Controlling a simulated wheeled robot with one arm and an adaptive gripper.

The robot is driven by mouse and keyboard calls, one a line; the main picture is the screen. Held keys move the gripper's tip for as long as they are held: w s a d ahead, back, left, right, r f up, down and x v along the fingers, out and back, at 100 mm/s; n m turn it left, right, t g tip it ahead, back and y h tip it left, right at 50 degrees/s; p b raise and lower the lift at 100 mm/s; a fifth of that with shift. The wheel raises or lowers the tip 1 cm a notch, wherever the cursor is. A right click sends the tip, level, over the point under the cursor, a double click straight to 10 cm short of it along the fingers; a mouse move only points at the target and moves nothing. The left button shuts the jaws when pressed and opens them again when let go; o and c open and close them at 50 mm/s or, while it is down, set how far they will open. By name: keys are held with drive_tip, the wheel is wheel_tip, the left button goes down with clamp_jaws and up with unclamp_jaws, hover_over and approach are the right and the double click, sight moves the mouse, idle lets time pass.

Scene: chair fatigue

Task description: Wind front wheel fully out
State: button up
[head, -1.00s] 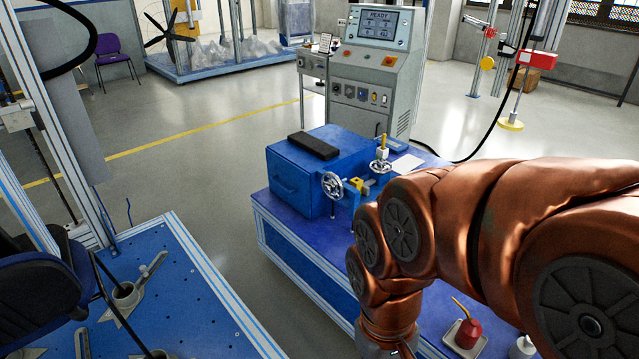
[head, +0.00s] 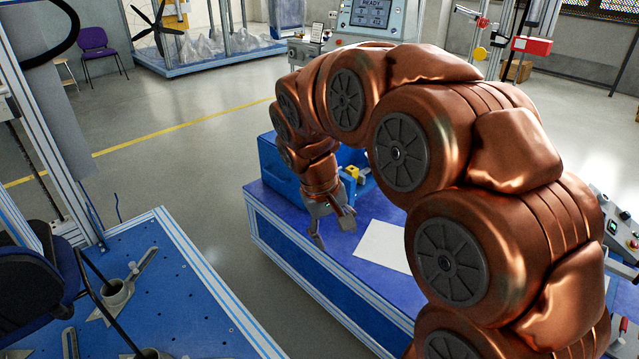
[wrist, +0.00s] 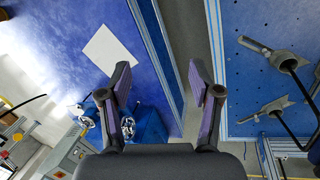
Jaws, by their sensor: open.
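My gripper (head: 332,226) is open and empty, pointing down at the near side of the blue bench in the head view. In the wrist view its two fingers (wrist: 160,82) are spread apart over the bench edge and the floor gap. The front wheel is hidden behind my arm in the head view. In the wrist view a shiny handwheel (wrist: 128,127) shows partly behind the left finger, beside the blue box (wrist: 151,124). The fingers do not appear to hold it. The blue box (head: 273,170) is partly covered by my arm in the head view, with a yellow block (head: 354,172) beside it.
A white sheet (head: 384,246) lies on the blue bench (head: 290,228). A blue perforated platform (head: 175,290) with metal clamps and chair legs stands left, across a floor gap. The control console (head: 372,18) is behind my arm. Open floor lies beyond the bench.

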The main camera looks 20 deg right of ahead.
drive_tip(key=shift+w+d+f+m+t+h+b, duration=0.95)
drive_tip(key=shift+w+f+h+b, duration=1.75)
drive_tip(key=shift+w, duration=4.15)
drive_tip(key=shift+w+d+f+m+t+h+b, duration=0.6)
drive_tip(key=shift+w+d+f+t+h+b, duration=0.95)
drive_tip(key=shift+w+f, duration=3.65)
drive_tip(key=shift+w+d+f+m+t+h+b, duration=0.85)
drive_tip(key=shift+w+f+h+b, duration=1.15)
drive_tip(key=shift+w, duration=6.45)
drive_tip(key=w+d+h+b, duration=0.1)
drive_tip(key=w+d, duration=0.1)
drive_tip(key=d, duration=0.5)
drive_tip(key=shift+w+r, duration=0.4)
drive_tip(key=shift+r, duration=0.05)
